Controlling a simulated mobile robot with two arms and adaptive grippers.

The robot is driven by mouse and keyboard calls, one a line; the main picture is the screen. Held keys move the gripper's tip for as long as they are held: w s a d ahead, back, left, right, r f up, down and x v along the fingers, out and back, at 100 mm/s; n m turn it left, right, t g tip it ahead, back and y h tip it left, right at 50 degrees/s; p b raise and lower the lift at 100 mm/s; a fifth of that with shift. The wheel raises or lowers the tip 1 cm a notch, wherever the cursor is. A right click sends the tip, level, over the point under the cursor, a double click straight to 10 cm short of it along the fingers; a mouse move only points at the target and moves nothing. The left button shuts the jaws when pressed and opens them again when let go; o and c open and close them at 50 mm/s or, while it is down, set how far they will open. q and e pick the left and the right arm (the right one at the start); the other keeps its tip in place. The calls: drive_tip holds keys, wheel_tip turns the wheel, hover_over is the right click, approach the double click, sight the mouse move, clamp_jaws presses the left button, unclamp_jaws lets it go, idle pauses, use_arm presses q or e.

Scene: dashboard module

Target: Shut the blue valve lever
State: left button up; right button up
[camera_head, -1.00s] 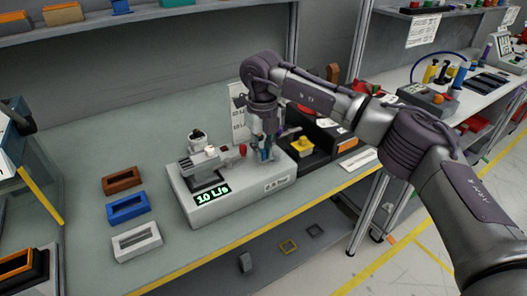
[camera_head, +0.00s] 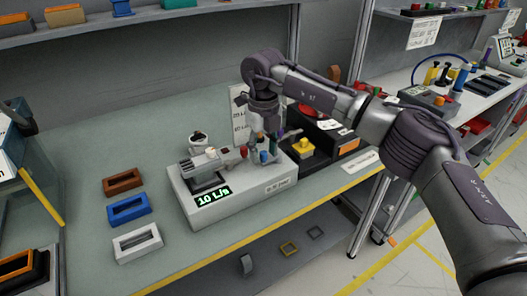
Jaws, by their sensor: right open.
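A light grey dashboard module (camera_head: 235,203) stands on the workbench, with a green "10 L/s" readout (camera_head: 213,196) on its front. The blue valve lever (camera_head: 264,156) is a small blue piece at the right part of the module's top. A red knob (camera_head: 243,152) is to its left. My right gripper (camera_head: 265,140) comes down from above and is open, right at the blue lever. Its fingers partly hide the lever, and I cannot tell whether they touch it. The lever's exact angle is too small to read. My left gripper is not in view.
Brown (camera_head: 123,182), blue (camera_head: 128,208) and white (camera_head: 137,243) rectangular frames lie left of the module. A black unit with a yellow button (camera_head: 306,147) stands close on its right. A metal post (camera_head: 357,60) rises behind my right arm. The bench front is clear.

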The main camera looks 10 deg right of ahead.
sight(263, 152)
wheel_tip(263, 152, up, 11)
drive_tip(key=shift+r, duration=0.15)
idle(0.4)
